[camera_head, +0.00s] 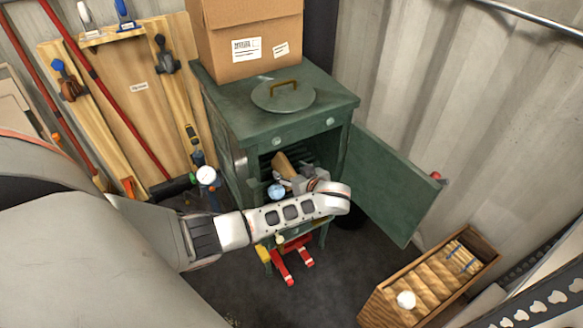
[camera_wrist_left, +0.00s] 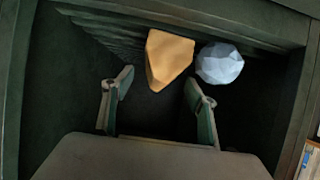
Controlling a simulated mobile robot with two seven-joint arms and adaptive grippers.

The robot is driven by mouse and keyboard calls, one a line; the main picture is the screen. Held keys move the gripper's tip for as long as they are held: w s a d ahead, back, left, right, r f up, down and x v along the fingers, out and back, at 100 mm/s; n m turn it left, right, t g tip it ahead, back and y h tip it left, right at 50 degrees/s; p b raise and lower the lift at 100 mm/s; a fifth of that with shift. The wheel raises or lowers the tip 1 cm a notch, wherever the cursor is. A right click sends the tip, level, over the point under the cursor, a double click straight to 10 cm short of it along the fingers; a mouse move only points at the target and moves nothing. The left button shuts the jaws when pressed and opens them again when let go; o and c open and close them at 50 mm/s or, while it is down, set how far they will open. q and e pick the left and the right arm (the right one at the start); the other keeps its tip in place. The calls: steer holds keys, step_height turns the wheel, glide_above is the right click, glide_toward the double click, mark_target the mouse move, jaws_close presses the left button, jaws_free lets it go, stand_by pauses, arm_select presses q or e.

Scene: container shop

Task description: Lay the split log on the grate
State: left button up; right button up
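The split log (camera_head: 284,165) is a tan wedge inside the open green stove (camera_head: 235,165). In the left wrist view the log (camera_wrist_left: 168,60) rests on or just above the dark slatted grate (camera_wrist_left: 95,35); contact is hard to tell. A pale blue faceted lump (camera_wrist_left: 219,63) sits close to its right; it also shows in the head view (camera_head: 277,191). My left gripper (camera_wrist_left: 158,87) is in the stove opening with fingers apart. The log lies just beyond the fingertips, its near corner reaching between them, with gaps on both sides. My right gripper is out of view.
The stove door (camera_head: 395,190) hangs open to the right. A lid with a brass handle (camera_head: 283,95) and a cardboard box (camera_head: 245,40) are on top. A wooden crate (camera_head: 375,308) of wood pieces stands lower right. Red-tipped tools (camera_head: 290,262) lie below the opening.

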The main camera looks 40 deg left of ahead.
arm_select(q)
steer(key=shift+d, duration=0.1)
steer(key=v, duration=0.7)
